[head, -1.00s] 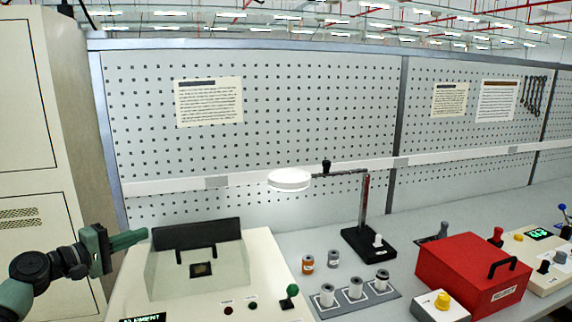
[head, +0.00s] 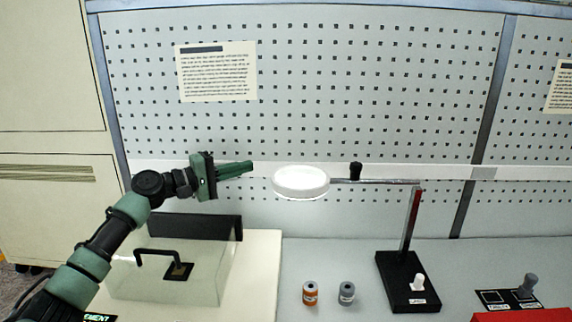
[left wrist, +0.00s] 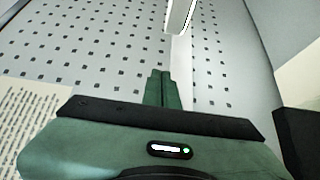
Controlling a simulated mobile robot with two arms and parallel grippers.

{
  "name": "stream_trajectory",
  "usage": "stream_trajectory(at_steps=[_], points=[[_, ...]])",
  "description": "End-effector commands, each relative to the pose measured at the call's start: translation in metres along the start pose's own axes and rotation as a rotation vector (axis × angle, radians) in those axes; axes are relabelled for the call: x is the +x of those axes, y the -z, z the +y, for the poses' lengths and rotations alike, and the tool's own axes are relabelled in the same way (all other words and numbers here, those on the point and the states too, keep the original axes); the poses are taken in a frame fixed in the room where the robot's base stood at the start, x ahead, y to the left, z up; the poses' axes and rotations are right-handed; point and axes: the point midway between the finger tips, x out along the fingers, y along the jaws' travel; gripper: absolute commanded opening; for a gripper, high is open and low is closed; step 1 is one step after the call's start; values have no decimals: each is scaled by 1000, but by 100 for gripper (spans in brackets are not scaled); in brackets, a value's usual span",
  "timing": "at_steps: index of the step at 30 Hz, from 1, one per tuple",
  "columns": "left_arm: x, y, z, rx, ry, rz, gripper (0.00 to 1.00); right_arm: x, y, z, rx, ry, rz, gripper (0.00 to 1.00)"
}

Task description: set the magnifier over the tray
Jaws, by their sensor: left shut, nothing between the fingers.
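The magnifier is a white round lens head (head: 301,182) on a thin horizontal arm (head: 375,181) with a black knob, carried by a post on a black base (head: 405,280). My left gripper (head: 240,169) is shut and empty, left of the lens head at about its height, with a gap between them in the picture. In the left wrist view the shut green fingers (left wrist: 162,90) point toward the pegboard, and the lens head's white rim (left wrist: 181,15) shows at the top. The tray is not visible now. My right gripper is not in view.
An orange spool (head: 310,293) and a grey spool (head: 347,293) stand on the bench left of the base. A machine with a clear cover (head: 205,265) and black handle sits below my left arm. A pegboard (head: 350,100) closes off the back.

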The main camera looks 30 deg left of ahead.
Motion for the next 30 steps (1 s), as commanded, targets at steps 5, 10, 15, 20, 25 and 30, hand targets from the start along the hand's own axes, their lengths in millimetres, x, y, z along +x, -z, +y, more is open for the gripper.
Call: stream_trajectory(at_steps=[5, 10, 15, 20, 25, 30], points=[[2, 0, 1, 0, 0, 0, 0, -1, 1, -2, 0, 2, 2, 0], [17, 1, 4, -1, -3, 1, 0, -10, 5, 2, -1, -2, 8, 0], [46, 1, 6, -1, -3, 1, 0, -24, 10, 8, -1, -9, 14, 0], [71, 0, 4, -2, -2, 1, 0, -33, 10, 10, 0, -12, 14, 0], [94, 1, 4, -3, -3, 2, 0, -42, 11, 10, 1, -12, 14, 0], [97, -9, 1, 3, 4, 1, 0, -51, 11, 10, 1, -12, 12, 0]])
